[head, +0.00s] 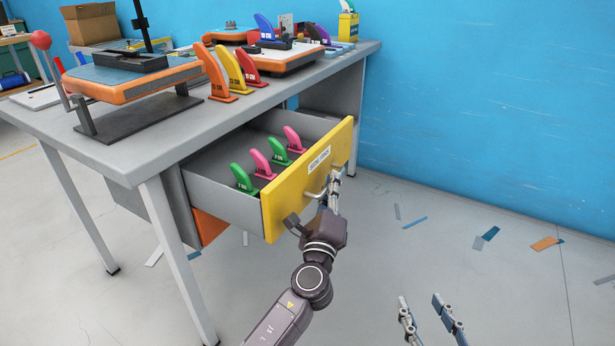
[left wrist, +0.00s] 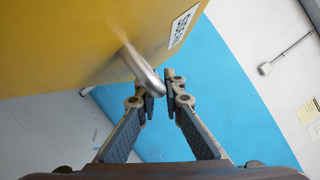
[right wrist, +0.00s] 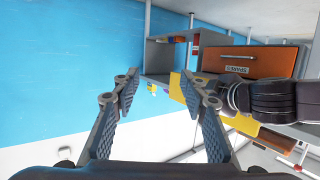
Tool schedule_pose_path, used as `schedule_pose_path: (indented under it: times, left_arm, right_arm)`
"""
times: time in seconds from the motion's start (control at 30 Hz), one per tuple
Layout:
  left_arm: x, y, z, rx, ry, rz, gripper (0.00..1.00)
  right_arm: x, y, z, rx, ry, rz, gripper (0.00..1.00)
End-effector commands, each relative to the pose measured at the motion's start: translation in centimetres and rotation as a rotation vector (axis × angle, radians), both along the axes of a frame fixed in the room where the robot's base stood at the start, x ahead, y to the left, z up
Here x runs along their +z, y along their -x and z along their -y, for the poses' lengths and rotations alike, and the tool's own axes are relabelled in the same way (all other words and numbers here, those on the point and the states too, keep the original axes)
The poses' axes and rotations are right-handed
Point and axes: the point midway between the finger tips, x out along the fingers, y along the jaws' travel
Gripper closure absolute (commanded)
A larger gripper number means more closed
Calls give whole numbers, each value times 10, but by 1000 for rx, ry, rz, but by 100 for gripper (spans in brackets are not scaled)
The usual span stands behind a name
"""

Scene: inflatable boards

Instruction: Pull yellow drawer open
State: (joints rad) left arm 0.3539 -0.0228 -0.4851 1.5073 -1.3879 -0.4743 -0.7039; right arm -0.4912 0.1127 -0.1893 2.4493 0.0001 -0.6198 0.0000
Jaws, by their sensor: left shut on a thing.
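The yellow drawer (head: 295,205) stands pulled out from under the grey workbench, and its front carries a white label and a metal handle (left wrist: 138,66). Inside lie green and pink fins (head: 262,163) in a row. My left gripper (head: 334,186) is at the drawer front, shut on the handle; its fingertips close at the handle's end in the left wrist view (left wrist: 162,82). My right gripper (head: 425,308) is open and empty over the floor, away from the drawer; its spread fingers show in the right wrist view (right wrist: 162,82).
The workbench top (head: 160,138) holds an orange board on a stand (head: 135,82), upright fins (head: 230,72) and a cardboard box (head: 92,24). An orange drawer (head: 209,228) sits below the yellow one. A blue wall (head: 480,100) stands behind. The floor on the right is clear except for flat scraps.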

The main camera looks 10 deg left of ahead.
Motion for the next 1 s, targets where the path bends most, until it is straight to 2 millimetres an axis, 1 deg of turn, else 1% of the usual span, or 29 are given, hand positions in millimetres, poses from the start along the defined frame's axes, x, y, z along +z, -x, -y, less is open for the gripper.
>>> schedule_pose_path:
  times: [0.03,0.1,0.2,0.3,0.5,0.8,0.83,0.9,1.0]
  left_arm:
    - [-3,4,10,-2,3,-2,100]
    - [-3,7,19,0,3,-2,100]
    - [-2,11,30,0,0,-2,100]
    - [-2,14,37,0,0,-2,100]
    - [-2,16,43,2,0,-3,100]
    - [-2,16,43,2,-1,-3,100]
    - [-2,16,43,2,-1,-3,91]
    - [-2,16,43,2,-1,-3,84]
    - [-2,16,43,2,-1,-3,84]
  right_arm:
    - [5,-2,-2,2,-8,29,60]
    - [14,-5,-3,4,-17,69,60]
    - [24,-7,-5,7,-29,115,60]
    - [32,-9,-7,9,-37,147,60]
    - [39,-10,-8,11,-45,175,60]
    - [40,-9,-8,11,-45,177,60]
    - [40,-9,-8,11,-45,177,60]
    - [40,-10,-8,11,-45,177,60]
    - [40,-9,-8,11,-45,177,60]
